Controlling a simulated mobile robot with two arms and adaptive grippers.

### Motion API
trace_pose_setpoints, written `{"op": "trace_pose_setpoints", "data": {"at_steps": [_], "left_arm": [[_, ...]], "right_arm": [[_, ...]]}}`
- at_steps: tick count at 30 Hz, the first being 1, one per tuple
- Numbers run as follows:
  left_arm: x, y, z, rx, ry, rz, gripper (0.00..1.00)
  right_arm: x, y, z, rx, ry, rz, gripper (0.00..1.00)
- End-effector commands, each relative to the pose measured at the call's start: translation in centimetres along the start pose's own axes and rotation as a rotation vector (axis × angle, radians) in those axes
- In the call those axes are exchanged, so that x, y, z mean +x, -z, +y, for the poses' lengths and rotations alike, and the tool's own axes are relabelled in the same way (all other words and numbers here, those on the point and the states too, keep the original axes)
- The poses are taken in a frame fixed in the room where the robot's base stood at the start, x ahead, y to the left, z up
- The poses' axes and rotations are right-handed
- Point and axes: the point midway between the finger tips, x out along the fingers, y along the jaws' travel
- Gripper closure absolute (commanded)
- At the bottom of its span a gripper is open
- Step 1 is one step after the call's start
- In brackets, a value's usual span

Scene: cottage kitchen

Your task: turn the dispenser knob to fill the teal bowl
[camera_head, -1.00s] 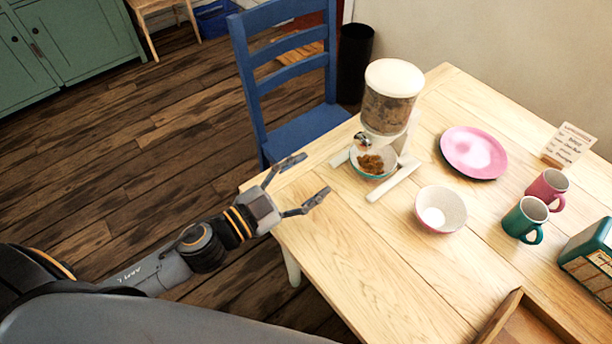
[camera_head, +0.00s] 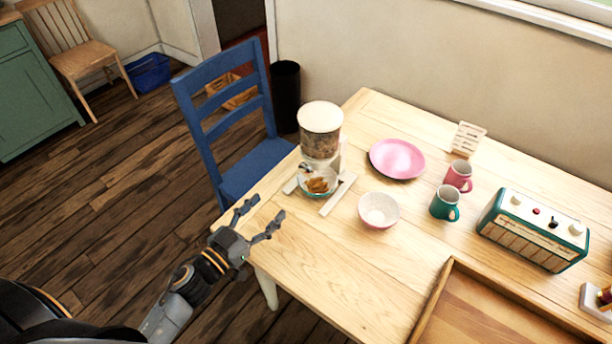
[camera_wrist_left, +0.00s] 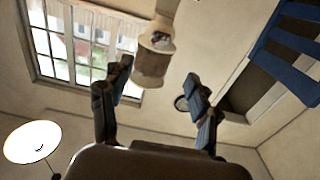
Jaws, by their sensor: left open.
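The cereal dispenser (camera_head: 320,135), with a white lid and brown contents, stands near the table's left edge. Its small knob (camera_head: 304,167) is low on the front and hard to make out. The teal bowl (camera_head: 318,194) sits under the spout with some brown cereal in it. My left gripper (camera_head: 265,209) is open and empty at the table's left edge, left of and nearer than the bowl, touching neither bowl nor dispenser. In the left wrist view the dispenser (camera_wrist_left: 152,65) shows beyond and between my open fingers (camera_wrist_left: 158,102). My right gripper is not in view.
A pink bowl (camera_head: 379,212), pink plate (camera_head: 397,158), pink mug (camera_head: 459,175), teal mug (camera_head: 444,203) and green radio (camera_head: 533,230) stand to the right. A wooden tray (camera_head: 440,290) lies in front. A blue chair (camera_head: 250,165) stands behind-left. The near-left tabletop is clear.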

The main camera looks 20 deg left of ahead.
Motion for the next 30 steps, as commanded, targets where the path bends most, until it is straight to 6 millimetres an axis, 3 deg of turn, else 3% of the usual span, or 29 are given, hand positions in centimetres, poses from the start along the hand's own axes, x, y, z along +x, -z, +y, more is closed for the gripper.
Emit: {"op": "trace_pose_setpoints", "data": {"at_steps": [3, 8, 11, 15, 19, 30], "left_arm": [[2.4, 0.3, 0.0, 0.0, 0.0, 0.004, 0.39], [5.9, 0.3, 0.0, 0.001, 0.0, 0.004, 0.39], [8.0, 0.3, 0.1, 0.0, -0.001, 0.004, 0.39], [10.3, 0.2, 0.1, 0.0, -0.001, 0.003, 0.39], [11.7, 0.1, 0.1, 0.001, 0.0, 0.002, 0.39], [12.5, 0.0, 0.1, 0.002, -0.001, 0.0, 0.39]], "right_arm": [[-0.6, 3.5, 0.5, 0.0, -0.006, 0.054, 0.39], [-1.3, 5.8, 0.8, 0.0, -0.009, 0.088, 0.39], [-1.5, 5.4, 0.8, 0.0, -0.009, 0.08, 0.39], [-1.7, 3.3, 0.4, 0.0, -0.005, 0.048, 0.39], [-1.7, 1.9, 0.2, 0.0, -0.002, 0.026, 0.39], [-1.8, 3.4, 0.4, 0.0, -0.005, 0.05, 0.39]]}}
